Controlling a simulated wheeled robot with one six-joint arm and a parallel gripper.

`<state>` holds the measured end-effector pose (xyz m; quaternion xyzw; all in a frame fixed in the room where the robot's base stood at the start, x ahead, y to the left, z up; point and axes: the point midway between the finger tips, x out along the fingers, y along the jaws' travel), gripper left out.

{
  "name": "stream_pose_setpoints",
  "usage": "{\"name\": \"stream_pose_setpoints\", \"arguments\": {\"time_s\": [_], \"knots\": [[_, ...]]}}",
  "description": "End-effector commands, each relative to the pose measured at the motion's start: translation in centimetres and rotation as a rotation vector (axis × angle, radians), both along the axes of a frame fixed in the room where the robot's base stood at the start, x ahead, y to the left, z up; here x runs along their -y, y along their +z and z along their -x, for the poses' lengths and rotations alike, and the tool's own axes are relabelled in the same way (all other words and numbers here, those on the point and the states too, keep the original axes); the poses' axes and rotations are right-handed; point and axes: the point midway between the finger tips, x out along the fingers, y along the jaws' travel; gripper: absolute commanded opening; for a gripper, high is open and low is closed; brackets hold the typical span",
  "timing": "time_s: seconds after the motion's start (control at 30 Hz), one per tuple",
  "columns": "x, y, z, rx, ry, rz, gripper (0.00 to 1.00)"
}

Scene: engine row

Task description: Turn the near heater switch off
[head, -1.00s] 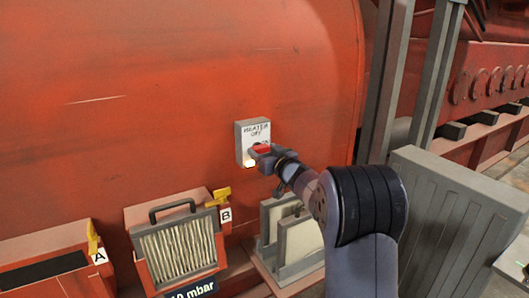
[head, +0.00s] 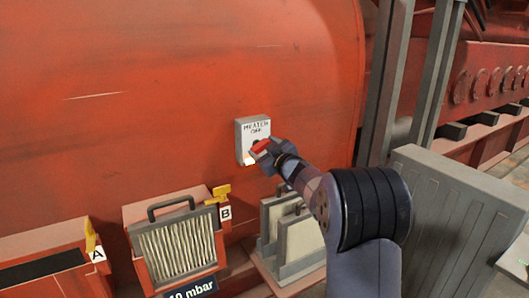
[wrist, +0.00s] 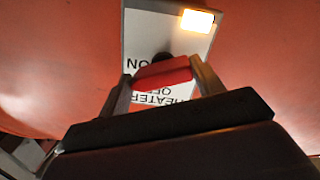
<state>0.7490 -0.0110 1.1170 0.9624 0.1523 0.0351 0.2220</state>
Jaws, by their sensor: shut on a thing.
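The heater switch (head: 250,130) is a pale grey box on the red tank wall, with "HEATER OFF" lettered at its top. Its red handle (head: 261,146) sits tilted in the head view, right end higher. My gripper (head: 265,151) is shut on the handle, one finger on each side of it in the wrist view (wrist: 163,76). There the box face (wrist: 150,32) appears upside down, with "ON" beside the handle and "HEATER OFF" partly hidden under it. The lamp (wrist: 197,20) on the box glows. The handle's pivot is mostly hidden.
Below stand a filter box marked B (head: 176,250), an open box marked A (head: 45,265) and a rack of pale panels (head: 290,238). A grey ribbed panel (head: 455,215) and grey posts (head: 388,85) stand at right. The tank wall left of the switch is clear.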

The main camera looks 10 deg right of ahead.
Motion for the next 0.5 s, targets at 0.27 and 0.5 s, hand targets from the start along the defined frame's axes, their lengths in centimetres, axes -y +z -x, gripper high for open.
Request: {"name": "stream_pose_setpoints", "arguments": {"time_s": [0.27,0.5], "knots": [[-0.06,-0.14,0.01,0.082,0.0,0.253,0.4],[-0.16,-0.06,0.05,0.153,0.0,0.47,0.4]]}}
